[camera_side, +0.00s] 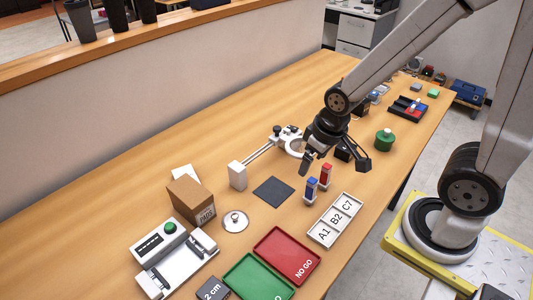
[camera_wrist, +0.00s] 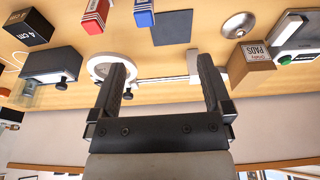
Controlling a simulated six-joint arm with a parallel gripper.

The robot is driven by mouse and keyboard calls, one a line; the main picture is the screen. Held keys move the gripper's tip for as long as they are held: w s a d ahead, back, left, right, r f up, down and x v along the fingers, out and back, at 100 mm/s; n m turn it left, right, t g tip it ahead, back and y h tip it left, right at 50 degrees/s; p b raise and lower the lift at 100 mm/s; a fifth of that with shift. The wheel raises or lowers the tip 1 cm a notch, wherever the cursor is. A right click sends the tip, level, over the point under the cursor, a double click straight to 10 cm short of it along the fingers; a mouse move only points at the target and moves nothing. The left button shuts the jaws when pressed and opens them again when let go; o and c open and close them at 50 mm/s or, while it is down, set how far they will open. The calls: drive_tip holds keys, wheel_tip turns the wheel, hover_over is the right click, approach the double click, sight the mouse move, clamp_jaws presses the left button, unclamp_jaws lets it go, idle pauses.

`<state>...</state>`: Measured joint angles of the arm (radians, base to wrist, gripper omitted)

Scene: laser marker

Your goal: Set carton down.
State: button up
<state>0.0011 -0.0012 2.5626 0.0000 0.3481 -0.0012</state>
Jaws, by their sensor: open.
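The brown carton (camera_side: 190,202) stands upright on the wooden table at the left in the side view, behind the white device with a green button. A white label shows low on one face. In the wrist view the carton (camera_wrist: 250,68) is at the upper right, its label reading "PADS" in part, beyond the right finger. My gripper (camera_side: 335,163) is open and empty, above the table right of the ring stand and well away from the carton. In the wrist view the fingers of my gripper (camera_wrist: 163,68) are spread with nothing between them.
A dark square mat (camera_side: 273,191), a ring stand (camera_side: 238,176), a blue block (camera_side: 311,188) and a red block (camera_side: 326,174) lie near my gripper. Red (camera_side: 287,256) and green (camera_side: 257,279) trays and a labelled rack (camera_side: 335,220) are in front. The table's back left is clear.

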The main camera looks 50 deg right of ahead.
drive_tip(key=shift+w, duration=0.1)
idle(0.3)
drive_tip(key=t, duration=1.1)
approach(195, 195)
drive_tip(key=x, duration=0.3)
drive_tip(key=shift+x, duration=1.3)
drive_tip(key=shift+x, duration=2.6)
drive_tip(key=shift+c, duration=0.2)
